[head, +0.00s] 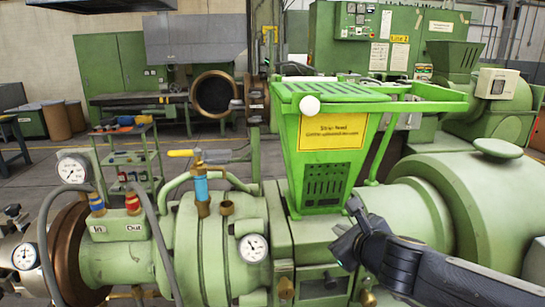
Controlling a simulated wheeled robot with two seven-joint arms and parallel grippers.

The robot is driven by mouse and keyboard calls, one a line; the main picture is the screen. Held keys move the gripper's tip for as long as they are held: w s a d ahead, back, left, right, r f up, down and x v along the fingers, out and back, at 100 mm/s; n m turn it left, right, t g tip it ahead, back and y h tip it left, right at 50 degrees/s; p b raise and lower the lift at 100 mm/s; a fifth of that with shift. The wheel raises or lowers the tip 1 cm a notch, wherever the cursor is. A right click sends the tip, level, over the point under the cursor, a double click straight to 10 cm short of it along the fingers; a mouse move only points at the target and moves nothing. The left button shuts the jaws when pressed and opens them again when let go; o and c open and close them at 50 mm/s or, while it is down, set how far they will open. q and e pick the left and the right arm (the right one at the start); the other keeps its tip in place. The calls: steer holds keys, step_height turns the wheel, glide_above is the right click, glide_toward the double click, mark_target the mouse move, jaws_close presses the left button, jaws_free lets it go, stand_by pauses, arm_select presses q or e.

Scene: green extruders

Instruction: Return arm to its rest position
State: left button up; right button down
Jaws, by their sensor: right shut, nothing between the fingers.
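My right arm comes in from the lower right, over the front of the green extruder (213,255). My right gripper (350,222) is shut and empty. It is in front of the extruder body, just right of and below the green hopper (290,150) with its yellow label. I cannot tell whether its fingertips touch the machine. A white ball-shaped knob (309,106) is at the hopper's top front edge. My left gripper is not in view.
A large rounded green housing (485,205) is at right. Open floor shows at the back left.

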steer(key=s+n+y+b, duration=0.1)
steer(key=s+n+y, duration=0.2)
steer(key=s+n, duration=0.6)
steer(key=s+d+f+n+g+h+b, duration=0.1)
steer(key=s+f+n+g, duration=0.6)
steer(key=s+f+n, duration=0.9)
steer(key=s+d+n+b, duration=0.1)
steer(key=s+d, duration=0.1)
steer(key=s, duration=0.1)
steer(key=shift+d+n+g+h, duration=0.3)
steer(key=shift+d, duration=0.05)
steer(key=shift+s+r, duration=0.1)
